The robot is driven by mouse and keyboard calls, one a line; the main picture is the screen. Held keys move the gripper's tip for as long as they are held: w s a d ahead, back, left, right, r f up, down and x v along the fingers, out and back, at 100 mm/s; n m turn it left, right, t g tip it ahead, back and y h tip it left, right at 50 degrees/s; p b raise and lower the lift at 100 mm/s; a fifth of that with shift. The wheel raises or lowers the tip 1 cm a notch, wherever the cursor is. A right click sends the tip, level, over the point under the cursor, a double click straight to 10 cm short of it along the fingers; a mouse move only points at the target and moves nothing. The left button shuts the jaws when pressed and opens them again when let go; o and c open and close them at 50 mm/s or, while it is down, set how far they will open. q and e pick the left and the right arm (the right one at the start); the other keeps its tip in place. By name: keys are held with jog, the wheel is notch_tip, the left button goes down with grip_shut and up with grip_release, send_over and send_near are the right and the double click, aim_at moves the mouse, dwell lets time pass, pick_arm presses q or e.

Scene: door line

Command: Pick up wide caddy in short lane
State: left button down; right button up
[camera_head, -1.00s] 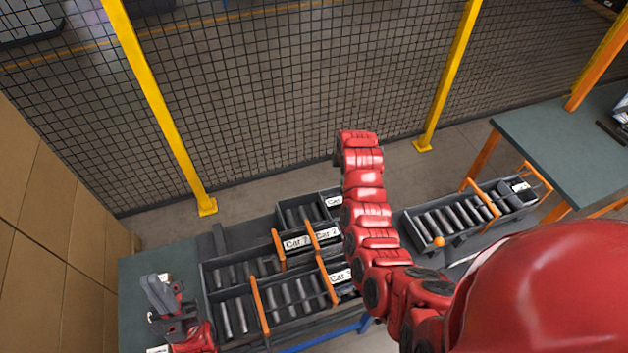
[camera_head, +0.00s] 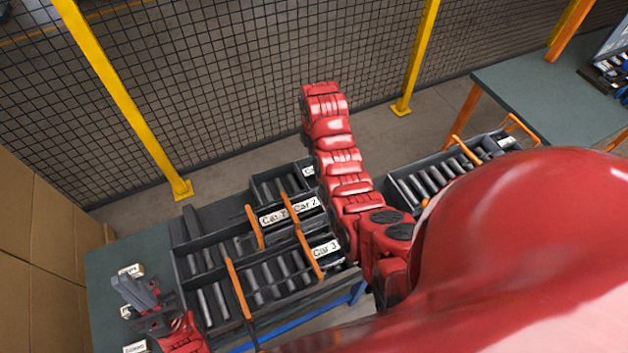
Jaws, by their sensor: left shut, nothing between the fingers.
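A dark grey rack of roller lanes (camera_head: 205,305) stands at lower centre, with orange bars across it and white labels reading Car 1, Car 2 and Car 3. A shorter dark lane section (camera_head: 268,188) is at its back. I cannot tell which part is the wide caddy; my arm hides some of the rack's right side. My left gripper (camera_head: 135,292) is at lower left, shut and empty, over the table left of the rack and apart from it. My right gripper is not in view; a red arm of mine rises across the middle.
The green table (camera_head: 112,262) carries small white labelled items near my left gripper. A second roller rack (camera_head: 408,193) stands at right, partly hidden, below another green table (camera_head: 520,95). A mesh fence (camera_head: 240,90) with yellow posts closes the back. Cardboard boxes (camera_head: 35,230) line the left.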

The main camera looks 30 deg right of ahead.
aim_at(314, 174)
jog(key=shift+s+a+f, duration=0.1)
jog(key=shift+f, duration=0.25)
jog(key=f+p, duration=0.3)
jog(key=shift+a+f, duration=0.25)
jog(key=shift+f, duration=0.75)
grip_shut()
